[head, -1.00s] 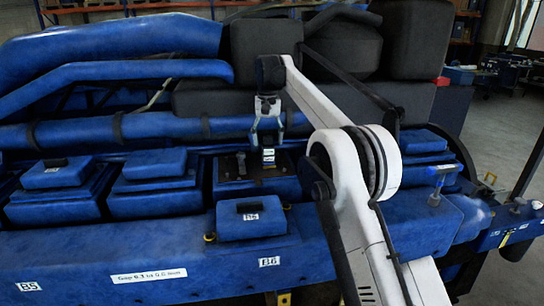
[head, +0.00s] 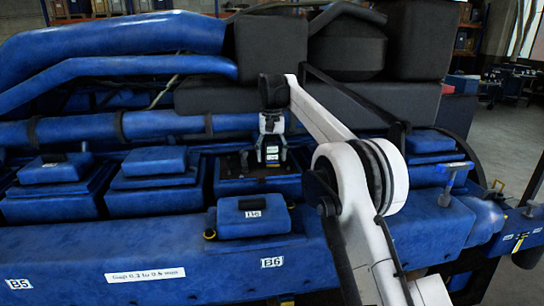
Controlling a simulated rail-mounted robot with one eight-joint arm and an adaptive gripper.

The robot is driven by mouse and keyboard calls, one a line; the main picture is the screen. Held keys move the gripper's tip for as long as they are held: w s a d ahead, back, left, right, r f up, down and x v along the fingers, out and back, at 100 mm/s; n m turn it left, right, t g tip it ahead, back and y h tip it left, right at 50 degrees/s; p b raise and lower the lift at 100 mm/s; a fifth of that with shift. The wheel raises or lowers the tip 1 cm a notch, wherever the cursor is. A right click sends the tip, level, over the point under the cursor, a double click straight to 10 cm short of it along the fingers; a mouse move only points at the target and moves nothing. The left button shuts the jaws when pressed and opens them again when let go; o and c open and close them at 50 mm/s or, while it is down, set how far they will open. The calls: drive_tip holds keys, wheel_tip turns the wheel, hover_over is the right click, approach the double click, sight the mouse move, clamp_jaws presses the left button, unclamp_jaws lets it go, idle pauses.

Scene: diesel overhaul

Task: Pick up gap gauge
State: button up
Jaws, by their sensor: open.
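My gripper (head: 272,160) hangs fingers down over the uncovered rocker opening (head: 230,186) in the middle of the blue engine. Its fingers are open. A small pale labelled piece (head: 272,153) shows between the fingers; I cannot tell whether it is a separate thing or part of the gripper. I cannot identify the gap gauge for certain. A thin yellow and dark item (head: 519,242) lies on the blue side tray (head: 497,249) at the far right, well away from my gripper; it is too small to name surely.
Closed covers stand at left (head: 150,162) and right (head: 430,142). Black blocks and blue pipes (head: 150,70) rise behind.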

drive_tip(key=shift+r, duration=0.1)
clamp_jaws()
idle(0.4)
